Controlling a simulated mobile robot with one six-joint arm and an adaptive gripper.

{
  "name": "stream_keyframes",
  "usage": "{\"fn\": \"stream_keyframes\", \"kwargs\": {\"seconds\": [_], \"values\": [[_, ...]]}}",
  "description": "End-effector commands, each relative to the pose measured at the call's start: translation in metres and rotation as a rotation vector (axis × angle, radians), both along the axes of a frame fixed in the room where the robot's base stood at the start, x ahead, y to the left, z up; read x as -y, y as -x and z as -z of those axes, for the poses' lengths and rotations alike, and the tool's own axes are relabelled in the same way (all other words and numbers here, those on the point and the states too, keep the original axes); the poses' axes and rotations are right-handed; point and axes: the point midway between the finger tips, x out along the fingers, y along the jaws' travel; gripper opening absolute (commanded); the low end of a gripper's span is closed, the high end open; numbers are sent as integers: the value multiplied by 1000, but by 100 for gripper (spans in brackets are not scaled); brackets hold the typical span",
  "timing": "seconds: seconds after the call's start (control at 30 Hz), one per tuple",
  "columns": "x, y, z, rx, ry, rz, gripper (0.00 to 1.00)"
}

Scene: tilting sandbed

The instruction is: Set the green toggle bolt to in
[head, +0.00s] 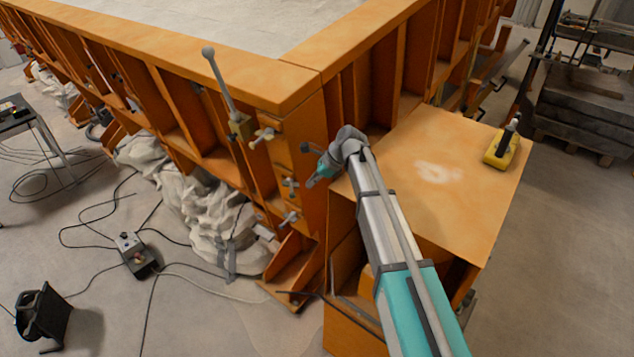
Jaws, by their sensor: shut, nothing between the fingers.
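Several small toggle bolts with pale handles sit one above another on the orange corner post of the sandbed. The upper bolt (263,136) has a yellowish handle. The middle bolt (290,183) looks faintly greenish, and the lower bolt (290,218) is pale. At this size I cannot tell for sure which one is green, or whether any is in or out. My gripper (311,184) is shut and empty, just right of the middle bolt in the picture. It points down and left. I cannot tell whether it touches the post.
A grey ball-topped lever (219,82) rises from a brassy block above the bolts. An orange box (470,165) stands under my arm, with a yellow tool (501,149) on top. White sacks (195,200), cables and a small control box (136,254) lie on the floor to the left.

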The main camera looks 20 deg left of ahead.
Motion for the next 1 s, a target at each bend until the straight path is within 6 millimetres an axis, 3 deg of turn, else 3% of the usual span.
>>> {"fn": "stream_keyframes", "kwargs": {"seconds": [0.1, 0.4, 1.0], "values": [[-7, 3, 14, -1, 0, -1, 0], [-20, 7, 30, 0, 0, 0, 0], [-23, 8, 33, 0, 0, 2, 0]]}}
